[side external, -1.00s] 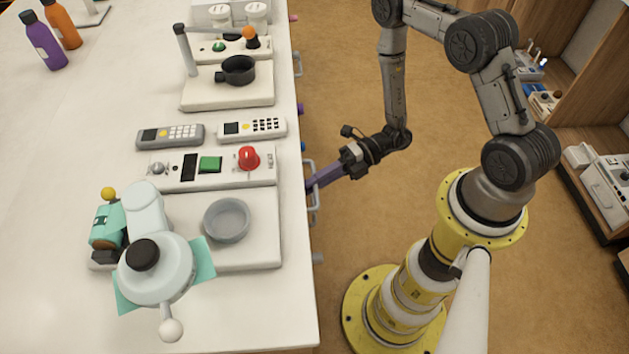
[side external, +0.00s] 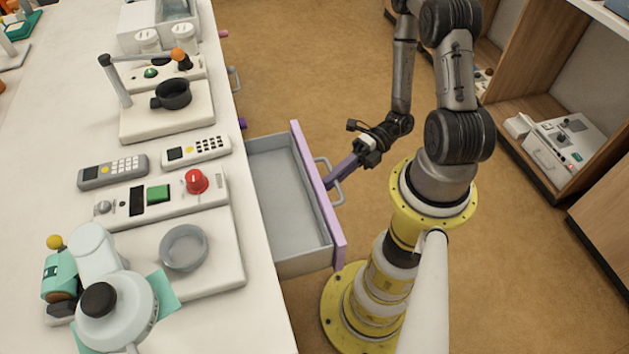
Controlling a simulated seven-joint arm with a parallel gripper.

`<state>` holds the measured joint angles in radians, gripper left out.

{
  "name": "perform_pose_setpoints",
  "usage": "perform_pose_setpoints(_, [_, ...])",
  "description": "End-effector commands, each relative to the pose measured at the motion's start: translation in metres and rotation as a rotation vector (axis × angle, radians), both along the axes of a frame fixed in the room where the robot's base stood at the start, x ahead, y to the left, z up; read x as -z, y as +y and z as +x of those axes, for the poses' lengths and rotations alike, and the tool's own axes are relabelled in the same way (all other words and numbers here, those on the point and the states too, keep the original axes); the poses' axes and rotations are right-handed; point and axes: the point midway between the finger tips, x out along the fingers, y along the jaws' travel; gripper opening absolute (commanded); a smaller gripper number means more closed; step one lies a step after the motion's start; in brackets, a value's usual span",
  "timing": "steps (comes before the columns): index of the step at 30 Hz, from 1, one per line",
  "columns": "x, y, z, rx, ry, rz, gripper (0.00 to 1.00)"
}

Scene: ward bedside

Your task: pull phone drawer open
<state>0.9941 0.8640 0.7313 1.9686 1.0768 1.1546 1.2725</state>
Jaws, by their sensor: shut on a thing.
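The drawer (side external: 287,205) stands pulled out from the side of the white counter. It has a grey, empty-looking inside and a purple front (side external: 318,200). A grey bar handle (side external: 339,186) is fixed on the outer face of the front. My gripper (side external: 334,181) is at this handle, its purple fingers shut on it. Two phone handsets, one dark grey (side external: 112,172) and one white (side external: 196,150), lie on the counter top to the left of the drawer.
The white counter (side external: 60,130) carries a panel with a red button (side external: 196,181) and a green button, a grey bowl (side external: 184,247), a black pot (side external: 173,93) and a pale machine (side external: 115,300). Another handle (side external: 234,79) sits farther along the counter's side.

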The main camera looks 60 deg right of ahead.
Motion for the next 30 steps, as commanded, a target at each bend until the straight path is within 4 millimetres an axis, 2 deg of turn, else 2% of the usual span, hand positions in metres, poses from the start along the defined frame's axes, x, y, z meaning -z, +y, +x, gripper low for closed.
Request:
perform_pose_setpoints(6, [-0.0004, -0.0099, -0.0082, 0.003, -0.002, 0.001, 0.00])
perform_pose_setpoints(17, [-0.0006, -0.0107, -0.0091, 0.001, -0.003, 0.001, 0.00])
perform_pose_setpoints(18, [-0.0006, -0.0106, -0.0090, 0.001, -0.003, 0.001, 0.18])
perform_pose_setpoints(20, [-0.0005, -0.0106, -0.0090, 0.001, -0.003, 0.001, 0.27])
perform_pose_setpoints(30, [-0.0002, -0.0088, -0.0083, -0.001, 0.000, 0.001, 0.27])
